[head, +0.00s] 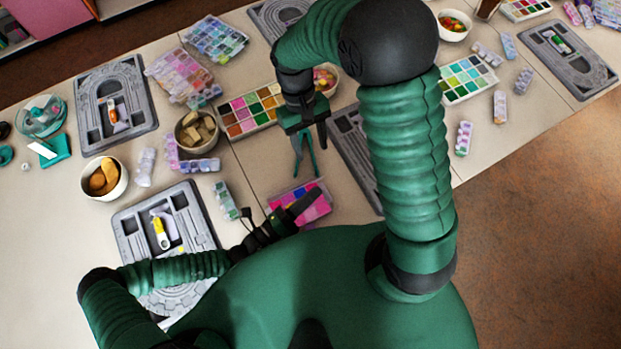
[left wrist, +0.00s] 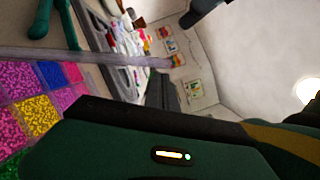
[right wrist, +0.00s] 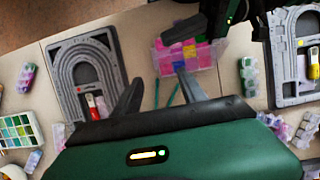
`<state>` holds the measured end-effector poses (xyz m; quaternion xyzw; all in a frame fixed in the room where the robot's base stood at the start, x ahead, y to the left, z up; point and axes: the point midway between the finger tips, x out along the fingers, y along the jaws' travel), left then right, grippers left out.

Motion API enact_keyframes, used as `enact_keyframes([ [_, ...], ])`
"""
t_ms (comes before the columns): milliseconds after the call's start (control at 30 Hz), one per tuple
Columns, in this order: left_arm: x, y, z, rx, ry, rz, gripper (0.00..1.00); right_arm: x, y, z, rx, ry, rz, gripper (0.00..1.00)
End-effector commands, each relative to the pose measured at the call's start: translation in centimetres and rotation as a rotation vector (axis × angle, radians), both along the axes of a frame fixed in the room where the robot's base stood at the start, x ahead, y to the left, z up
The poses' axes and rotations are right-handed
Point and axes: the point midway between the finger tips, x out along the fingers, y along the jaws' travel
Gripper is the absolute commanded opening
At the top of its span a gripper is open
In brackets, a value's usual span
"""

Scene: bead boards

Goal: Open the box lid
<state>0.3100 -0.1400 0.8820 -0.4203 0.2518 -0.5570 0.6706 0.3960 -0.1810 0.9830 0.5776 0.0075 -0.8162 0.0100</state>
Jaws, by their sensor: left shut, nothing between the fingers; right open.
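The bead box (head: 318,208), with pink and purple compartments, lies on the table just in front of my body. It also shows in the right wrist view (right wrist: 169,64), and its beads fill the left edge of the left wrist view (left wrist: 35,115). A pale translucent strip (left wrist: 90,57) crosses above the beads there; I cannot tell whether it is the lid's edge or how far the lid is raised. My left gripper (head: 305,203) is shut and empty, low over the box, hiding part of it. My right gripper (head: 308,128) is open and empty, higher and behind the box.
Green-handled pliers (head: 303,155) lie behind the box. Grey bead boards lie left (head: 205,222) and right (head: 350,140). A small bead organizer (head: 225,200) stands left of the box. A bowl (head: 197,131) and a colored bead tray (head: 252,108) are farther back.

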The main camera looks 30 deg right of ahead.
Motion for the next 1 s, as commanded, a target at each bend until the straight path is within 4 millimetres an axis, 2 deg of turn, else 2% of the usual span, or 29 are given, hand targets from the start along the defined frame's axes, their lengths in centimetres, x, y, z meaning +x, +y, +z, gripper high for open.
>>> enact_keyframes([
  [33, 0.0, 0.0, 0.0, 0.000, 0.000, 0.000, 0.00, -0.7, -0.3, 0.8, 0.002, -0.090, -0.004, 0.49],
  [200, 0.1, 0.0, -0.1, 0.000, 0.001, 0.000, 0.00, -2.7, -1.1, 2.4, 0.006, -0.372, -0.017, 0.49],
  [400, 0.1, 0.0, -0.1, 0.000, 0.002, -0.001, 0.00, -4.2, -1.6, 3.2, 0.006, -0.548, -0.024, 0.49],
  [1000, 1.2, 0.0, 0.8, 0.000, 0.092, 0.000, 0.00, -4.3, -1.6, 4.3, 0.007, -0.568, -0.024, 0.49],
])
